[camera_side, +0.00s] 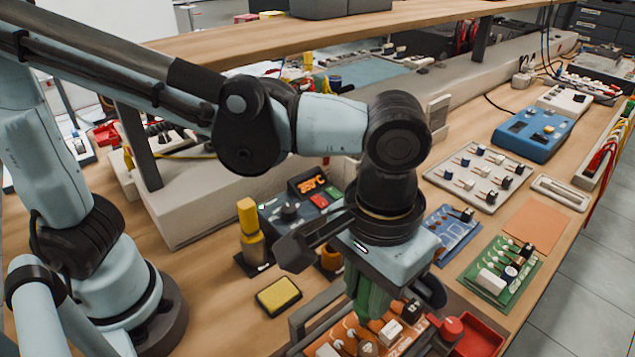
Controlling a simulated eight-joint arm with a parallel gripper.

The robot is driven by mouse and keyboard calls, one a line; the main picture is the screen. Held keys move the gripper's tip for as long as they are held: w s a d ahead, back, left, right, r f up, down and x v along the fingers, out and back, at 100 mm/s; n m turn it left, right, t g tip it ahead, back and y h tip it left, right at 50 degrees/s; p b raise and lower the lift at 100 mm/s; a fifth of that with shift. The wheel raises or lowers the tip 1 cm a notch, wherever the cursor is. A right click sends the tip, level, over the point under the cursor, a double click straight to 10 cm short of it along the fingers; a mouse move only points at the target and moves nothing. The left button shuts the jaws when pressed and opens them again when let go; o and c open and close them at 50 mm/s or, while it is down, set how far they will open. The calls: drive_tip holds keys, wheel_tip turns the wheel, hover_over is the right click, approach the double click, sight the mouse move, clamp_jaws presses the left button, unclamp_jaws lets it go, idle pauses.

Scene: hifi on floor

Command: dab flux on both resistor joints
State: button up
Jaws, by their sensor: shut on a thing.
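My gripper (372,296) is low over the orange circuit board (376,341) at the bottom of the side view. It is shut on a green tool (367,299), which looks like the flux applicator and points down at the board. The tool's tip is hard to make out, so I cannot tell whether it touches the board. The board sits in a grey holder with a red knob (451,327) at its right. It carries a white block, a black part and several tan round parts. I cannot make out the resistor joints; the gripper and the frame's lower edge hide part of the board.
To the right are a red tray (482,336), a green board (497,273), a blue board (447,238) and a parts tray (437,176).

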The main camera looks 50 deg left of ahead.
drive_tip(key=shift+f, duration=0.35)
idle(0.6)
idle(0.7)
drive_tip(key=shift+r, duration=2.25)
drive_tip(key=shift+f, duration=0.1)
drive_tip(key=shift+w+f, duration=0.55)
drive_tip(key=shift+f, duration=0.35)
drive_tip(key=shift+w+f, duration=0.55)
drive_tip(key=shift+f, duration=0.3)
drive_tip(key=shift+f, duration=0.35)
